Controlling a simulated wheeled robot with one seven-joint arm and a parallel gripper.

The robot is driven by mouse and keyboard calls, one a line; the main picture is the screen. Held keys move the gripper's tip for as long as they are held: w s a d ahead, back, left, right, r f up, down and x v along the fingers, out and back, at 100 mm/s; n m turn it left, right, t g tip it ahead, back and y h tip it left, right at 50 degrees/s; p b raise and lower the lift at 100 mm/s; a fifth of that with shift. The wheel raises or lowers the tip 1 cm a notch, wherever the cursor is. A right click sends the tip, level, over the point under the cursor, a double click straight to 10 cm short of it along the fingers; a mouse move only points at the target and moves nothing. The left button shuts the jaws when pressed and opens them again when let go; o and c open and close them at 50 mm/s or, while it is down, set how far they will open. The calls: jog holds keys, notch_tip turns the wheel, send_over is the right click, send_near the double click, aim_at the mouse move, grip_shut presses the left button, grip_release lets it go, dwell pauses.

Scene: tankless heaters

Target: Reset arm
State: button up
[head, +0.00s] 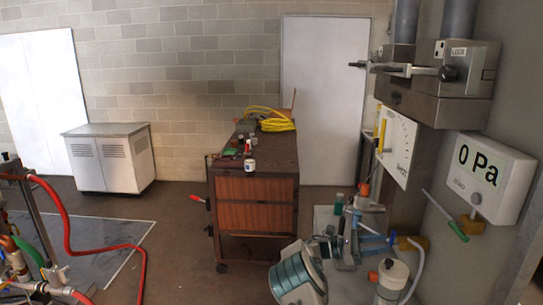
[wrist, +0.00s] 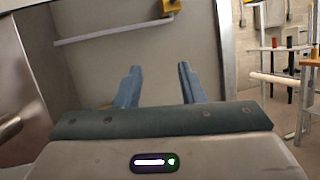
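In the wrist view my gripper (wrist: 159,80) has two blue fingers standing well apart, with nothing between them. It is open and empty. A plain grey surface (wrist: 155,58) lies beyond the fingertips; I cannot tell its exact distance. A white rounded part with teal bands (head: 292,277) at the bottom centre looks like a link of my arm.
A wooden cart (head: 255,190) with a yellow hose coil stands at centre. At right are a wall heater (head: 435,100), a "0 Pa" display (head: 462,170) and fittings below. A red hose (head: 100,248) runs at left.

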jog(key=shift+s+d+r+m+y, duration=0.15)
jog(key=shift+s+d+m+y, duration=0.15)
jog(key=shift+s+d+y, duration=0.55)
jog(key=shift+s+g+b, duration=0.25)
jog(key=shift+g+b, duration=0.05)
jog(key=shift+b, duration=0.05)
jog(key=s+m+t+y+b, duration=0.25)
jog(key=s+m+y, duration=0.25)
jog(key=s+y, duration=0.65)
jog(key=s+a+f+m+t+y+b, duration=0.1)
jog(key=s+a+m+t+y+b, duration=0.2)
jog(key=s+a, duration=0.6)
jog(key=s+a+f+m+t+y+b, duration=0.2)
jog(key=s+a+m+t+y+b, duration=0.1)
jog(key=s+a, duration=0.7)
jog(key=s+m+t+y, duration=0.1)
jog(key=s, duration=0.3)
jog(key=shift+s+m+t+y+b, duration=0.3)
jog(key=shift+s+t+y+b, duration=0.05)
jog(key=shift+s+y+b, duration=0.05)
jog(key=shift+d, duration=0.1)
